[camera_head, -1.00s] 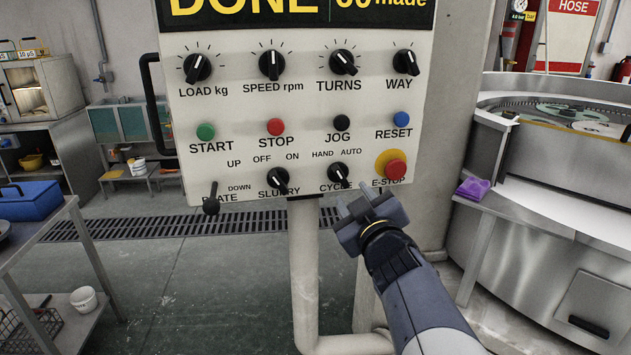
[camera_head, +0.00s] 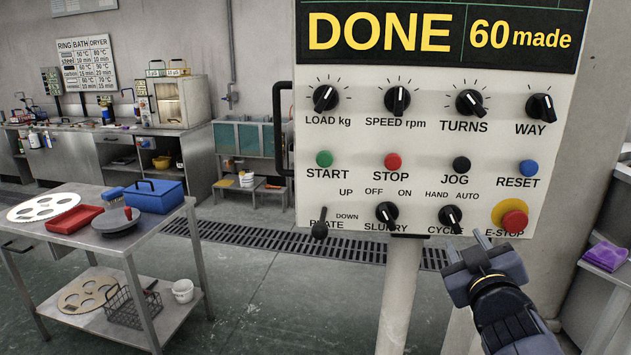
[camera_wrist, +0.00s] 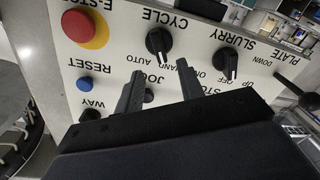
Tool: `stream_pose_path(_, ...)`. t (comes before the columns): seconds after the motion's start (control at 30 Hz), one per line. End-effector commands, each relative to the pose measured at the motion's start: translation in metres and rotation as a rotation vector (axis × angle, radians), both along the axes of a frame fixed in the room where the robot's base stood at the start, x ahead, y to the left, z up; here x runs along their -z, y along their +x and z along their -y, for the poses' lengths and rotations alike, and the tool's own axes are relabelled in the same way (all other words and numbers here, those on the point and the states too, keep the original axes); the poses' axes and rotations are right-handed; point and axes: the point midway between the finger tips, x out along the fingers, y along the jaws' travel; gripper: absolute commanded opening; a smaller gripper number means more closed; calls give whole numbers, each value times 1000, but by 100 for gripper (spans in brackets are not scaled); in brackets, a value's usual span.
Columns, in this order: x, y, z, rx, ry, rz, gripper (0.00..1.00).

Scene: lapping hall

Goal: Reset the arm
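My gripper (camera_head: 468,257) is in front of the lower edge of the control panel (camera_head: 345,180), below the CYCLE knob and left of the red E-STOP button (camera_head: 514,221). Its two fingers are apart with nothing between them; the wrist view also shows the open fingers (camera_wrist: 160,85). That view shows the panel upside down, with the CYCLE knob (camera_wrist: 159,41) and SLURRY knob (camera_wrist: 227,64) beyond the fingers. The blue RESET button (camera_head: 528,168) is above the E-STOP. The display (camera_head: 440,35) reads DONE and 60 made.
A steel table (camera_head: 100,245) at left bears a blue box (camera_head: 154,196), a red tray (camera_head: 74,219) and a perforated disc (camera_head: 43,207). A floor grate (camera_head: 240,235) runs behind. A purple cloth (camera_head: 605,256) lies at right. The floor between table and panel post is clear.

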Motion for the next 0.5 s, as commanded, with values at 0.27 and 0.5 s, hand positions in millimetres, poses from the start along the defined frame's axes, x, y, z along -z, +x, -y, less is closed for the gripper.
stream_pose_path(0.27,2,43,8,-1,1,-2,36)
stream_pose_path(0.5,0,69,12,-1,1,0,36)
